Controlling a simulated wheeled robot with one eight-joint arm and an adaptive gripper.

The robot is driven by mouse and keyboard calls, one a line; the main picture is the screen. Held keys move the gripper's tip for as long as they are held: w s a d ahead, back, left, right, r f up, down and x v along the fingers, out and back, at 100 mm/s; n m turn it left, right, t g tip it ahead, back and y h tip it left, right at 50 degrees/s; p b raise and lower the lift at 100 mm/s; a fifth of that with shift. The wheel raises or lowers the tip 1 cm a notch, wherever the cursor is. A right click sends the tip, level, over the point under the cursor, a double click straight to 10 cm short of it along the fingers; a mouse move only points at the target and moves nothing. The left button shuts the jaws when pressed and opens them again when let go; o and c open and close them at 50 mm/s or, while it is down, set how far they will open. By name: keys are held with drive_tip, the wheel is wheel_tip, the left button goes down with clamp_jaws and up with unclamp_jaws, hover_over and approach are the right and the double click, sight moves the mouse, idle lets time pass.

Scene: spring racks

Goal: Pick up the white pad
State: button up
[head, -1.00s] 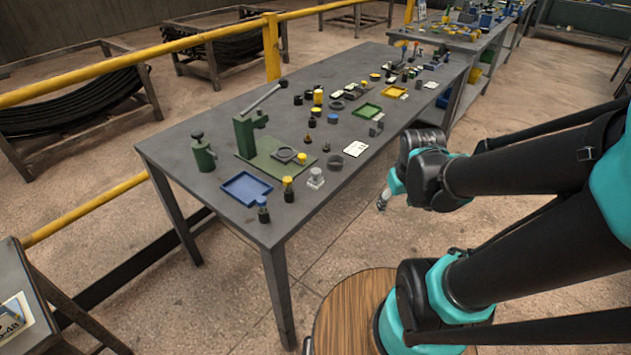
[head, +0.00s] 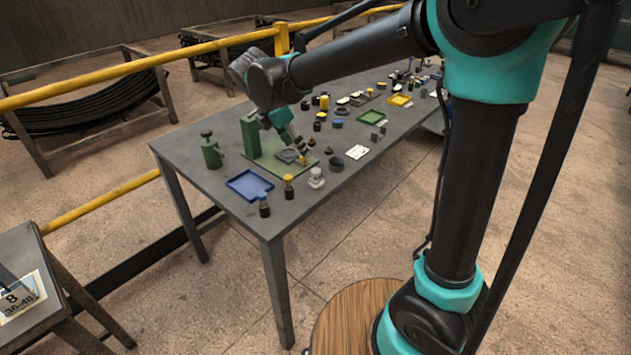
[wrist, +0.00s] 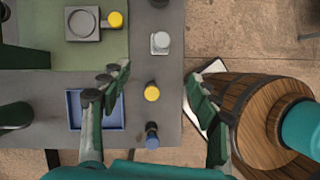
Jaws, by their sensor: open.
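The white pad (head: 316,178), a small pale block with a rounded top, stands near the front edge of the grey table. In the wrist view the white pad (wrist: 160,43) sits above the gap between my fingertips, apart from them. My gripper (wrist: 155,80) is open and empty, its fingers spread wide to either side. In the head view my gripper (head: 294,138) hangs over the table by the green plate, up and left of the pad. A black piece with a yellow top (wrist: 151,92) shows between the fingers in the wrist view.
A blue tray (head: 240,195), a black piece with a blue top (wrist: 152,141) and a green press (head: 250,135) stand close by. A white card (head: 357,152) lies to the right. Several small parts fill the far table. Yellow rails run behind.

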sight(313, 171)
drive_tip(key=x, duration=1.1)
drive_tip(key=shift+w+d+x, duration=0.1)
drive_tip(key=shift+d+x, duration=0.05)
drive_tip(key=shift+x, duration=1.2)
drive_tip(key=shift+w+d+x, duration=0.1)
drive_tip(key=shift+d+x, duration=0.05)
drive_tip(key=shift+x, duration=1.25)
drive_tip(key=shift+r, duration=0.2)
drive_tip(key=c, duration=1.2)
drive_tip(key=shift+c, duration=0.2)
drive_tip(key=shift+r, duration=0.1)
